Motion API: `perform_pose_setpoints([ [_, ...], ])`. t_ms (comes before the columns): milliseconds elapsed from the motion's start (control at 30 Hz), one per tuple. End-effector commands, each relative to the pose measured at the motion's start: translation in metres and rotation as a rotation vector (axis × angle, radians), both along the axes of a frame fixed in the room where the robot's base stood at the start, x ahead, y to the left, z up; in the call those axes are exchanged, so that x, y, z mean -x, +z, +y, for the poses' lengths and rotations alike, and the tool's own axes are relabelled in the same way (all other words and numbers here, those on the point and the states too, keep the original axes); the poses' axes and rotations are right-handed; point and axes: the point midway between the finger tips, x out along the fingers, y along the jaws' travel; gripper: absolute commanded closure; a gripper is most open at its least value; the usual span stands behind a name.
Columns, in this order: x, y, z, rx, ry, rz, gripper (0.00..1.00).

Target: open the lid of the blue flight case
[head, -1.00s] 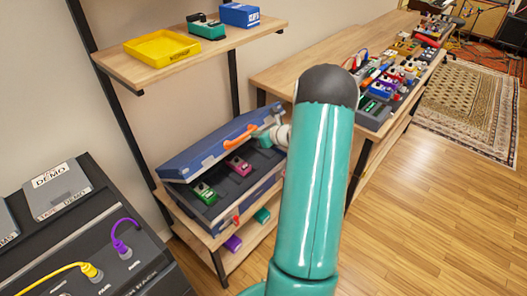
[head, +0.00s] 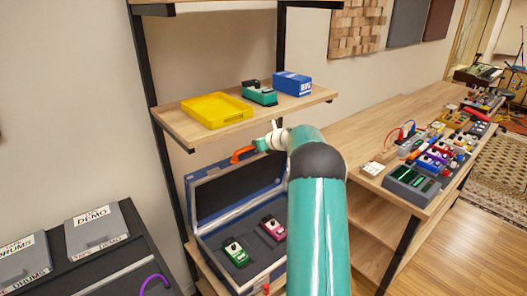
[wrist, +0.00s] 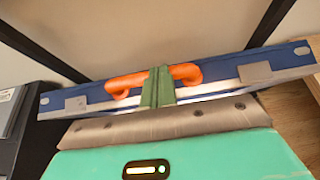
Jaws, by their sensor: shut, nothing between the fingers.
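The blue flight case (head: 212,232) sits on the shelf unit below the upper shelf, with its lid (head: 236,190) raised to about upright. Inside it are a green pedal (head: 236,252) and a magenta pedal (head: 272,228). The lid's orange handle (head: 242,154) is on its top edge. My gripper (head: 268,143) is at that edge, beside the handle. In the wrist view my gripper (wrist: 158,85) is shut and overlaps the middle of the orange handle (wrist: 187,74). I cannot tell whether it touches the handle or lid.
A bench (head: 400,160) with several pedals stands at right.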

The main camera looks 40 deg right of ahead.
Motion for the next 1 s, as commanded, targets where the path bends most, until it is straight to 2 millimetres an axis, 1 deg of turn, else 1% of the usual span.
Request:
perform_pose_setpoints([
  [200, -0.004, 0.002, -0.001, 0.000, -0.001, 0.000, 1.00],
  [667, -0.001, 0.003, -0.001, 0.000, -0.001, 0.000, 1.00],
  [767, 0.006, 0.007, -0.002, -0.001, -0.003, 0.000, 1.00],
  [867, 0.019, 0.015, -0.003, 0.000, -0.003, -0.001, 1.00],
  [900, 0.026, 0.019, -0.003, 0.000, -0.004, -0.001, 1.00],
  [1000, 0.047, 0.017, -0.003, -0.002, -0.005, 0.001, 1.00],
])
